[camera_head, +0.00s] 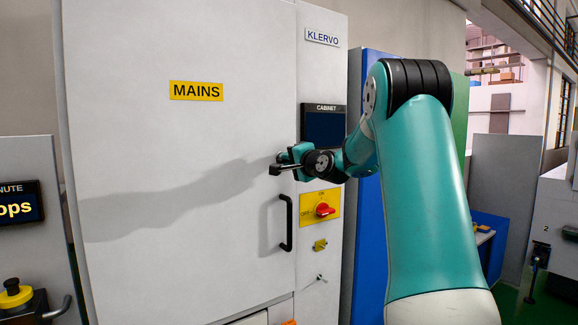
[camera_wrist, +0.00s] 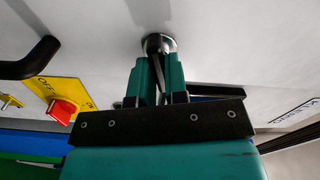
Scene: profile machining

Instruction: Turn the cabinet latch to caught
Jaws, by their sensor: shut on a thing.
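The cabinet latch, a dark lever on a round silver base (camera_wrist: 169,43), is on the pale cabinet face in the wrist view. My gripper (camera_wrist: 157,78) has its two teal fingers closed on either side of the lever, close to the base. In the head view my gripper (camera_head: 290,160) is at the right edge of the large cabinet door (camera_head: 180,140), above the black door handle (camera_head: 286,222). There the gripper largely hides the latch, and I cannot tell the lever's exact angle.
A red rotary switch on a yellow plate (camera_head: 322,210) sits just below right of my gripper, with a small yellow fitting (camera_head: 320,245) under it. A dark display (camera_head: 324,127) is above right. The door face to the left is flat and clear.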

